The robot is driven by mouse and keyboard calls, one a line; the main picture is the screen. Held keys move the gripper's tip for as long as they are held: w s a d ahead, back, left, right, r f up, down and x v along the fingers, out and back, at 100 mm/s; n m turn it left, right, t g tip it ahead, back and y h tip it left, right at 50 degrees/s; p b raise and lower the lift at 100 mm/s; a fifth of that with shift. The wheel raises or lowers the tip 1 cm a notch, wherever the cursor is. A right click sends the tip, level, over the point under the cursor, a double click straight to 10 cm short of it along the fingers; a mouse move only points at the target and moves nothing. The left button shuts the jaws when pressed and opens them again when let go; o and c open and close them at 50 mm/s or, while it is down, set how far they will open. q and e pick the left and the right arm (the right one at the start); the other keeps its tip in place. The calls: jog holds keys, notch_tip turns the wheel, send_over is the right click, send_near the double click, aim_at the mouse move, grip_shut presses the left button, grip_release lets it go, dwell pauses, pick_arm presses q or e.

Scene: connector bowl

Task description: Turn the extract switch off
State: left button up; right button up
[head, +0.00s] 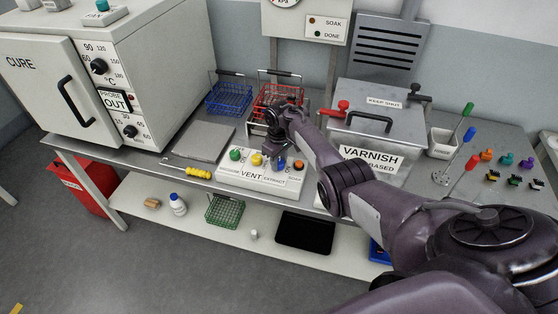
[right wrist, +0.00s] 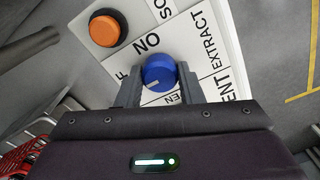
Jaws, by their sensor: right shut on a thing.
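In the head view, my right gripper (head: 277,148) reaches down to the panel and partly covers the knob. My left gripper is not in view.
An orange knob (right wrist: 107,28) sits close beside the blue one. Green (head: 235,155) and yellow (head: 257,159) knobs are to its left. A red wire basket (head: 280,98) stands behind, the varnish tank (head: 375,125) to the right, and a flat grey plate (head: 200,142) to the left.

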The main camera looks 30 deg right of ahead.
aim_at(279, 162)
jog(key=shift+r, duration=0.1)
jog(key=o, duration=1)
jog(key=shift+c, duration=0.2)
jog(key=shift+r, duration=0.4)
notch_tip(279, 162, up, 7)
jog(key=shift+f, duration=0.1)
